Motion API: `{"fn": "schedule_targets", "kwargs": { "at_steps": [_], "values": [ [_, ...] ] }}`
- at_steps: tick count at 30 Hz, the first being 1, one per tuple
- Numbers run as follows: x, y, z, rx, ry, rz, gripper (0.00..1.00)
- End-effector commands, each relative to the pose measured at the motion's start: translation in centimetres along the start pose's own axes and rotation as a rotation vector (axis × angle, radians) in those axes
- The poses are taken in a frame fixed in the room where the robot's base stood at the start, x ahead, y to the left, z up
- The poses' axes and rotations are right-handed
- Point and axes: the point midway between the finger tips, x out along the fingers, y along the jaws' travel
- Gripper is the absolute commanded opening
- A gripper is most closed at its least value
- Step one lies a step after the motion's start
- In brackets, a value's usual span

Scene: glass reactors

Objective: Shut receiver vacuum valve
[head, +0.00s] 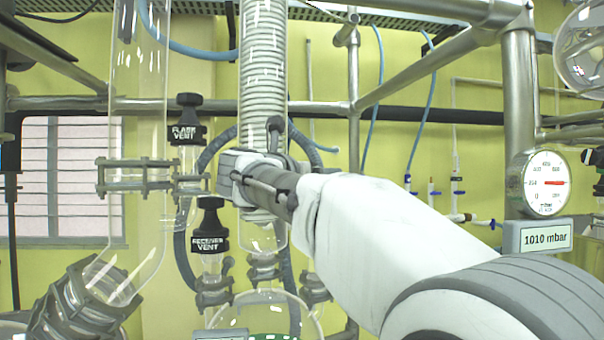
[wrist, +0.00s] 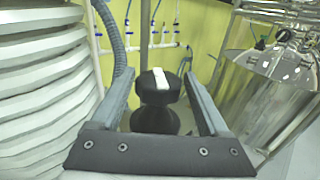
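In the wrist view, a black valve knob (wrist: 158,88) with a white bar across its top stands between the two fingers of my gripper (wrist: 160,78). The fingers are apart on either side of it, with gaps beside its narrower body. No label on this knob shows, so I cannot confirm that it is the receiver vacuum valve. In the head view, my gripper (head: 250,178) is in front of the coiled glass condenser (head: 263,70); its fingertips and the knob between them cannot be made out there.
Black knobs labelled flask vent (head: 186,131) and receiver vent (head: 209,240) stand left of my gripper. A glass tube (head: 140,130), metal frame bars (head: 430,70) and hoses surround it. A pressure gauge (head: 545,183) has a display (head: 545,239) reading 1010 mbar.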

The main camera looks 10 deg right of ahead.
Motion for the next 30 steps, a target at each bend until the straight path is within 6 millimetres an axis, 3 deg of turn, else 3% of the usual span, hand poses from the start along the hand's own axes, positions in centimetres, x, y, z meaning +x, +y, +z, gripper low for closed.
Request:
{"fn": "schedule_targets", "kwargs": {
  "at_steps": [8,30],
  "values": [
    [-0.01,-0.01,-0.12,0.001,0.001,0.018,0.82],
    [0.06,-0.12,0.39,0.0,0.002,0.496,0.82]
  ]
}}
